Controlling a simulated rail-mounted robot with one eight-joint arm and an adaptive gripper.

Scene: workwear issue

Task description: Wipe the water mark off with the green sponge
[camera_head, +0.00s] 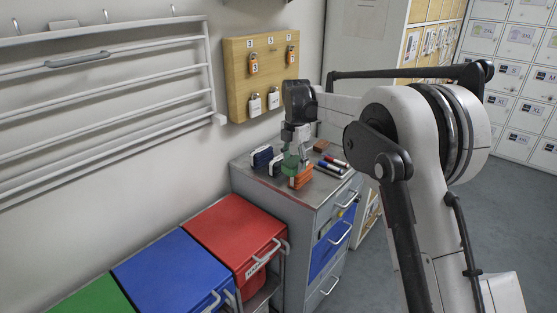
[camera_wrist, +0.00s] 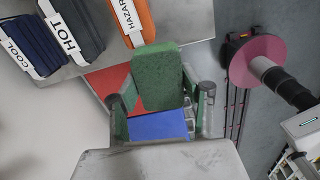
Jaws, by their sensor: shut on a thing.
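My gripper (camera_head: 293,140) is above the grey cabinet top (camera_head: 318,187), near the folded stacks. In the wrist view my gripper (camera_wrist: 163,96) is shut on the green sponge (camera_wrist: 158,75), with one finger on each side of it. The sponge also shows in the head view (camera_head: 290,162), low between the fingers and partly hidden. Whether it touches the cabinet top cannot be told. I cannot make out the water mark in either view.
Several markers (camera_head: 333,165) and a brown block (camera_head: 321,146) lie behind. A padlock board (camera_head: 262,75) hangs above. Red (camera_head: 232,230) and blue (camera_head: 170,270) bins stand left.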

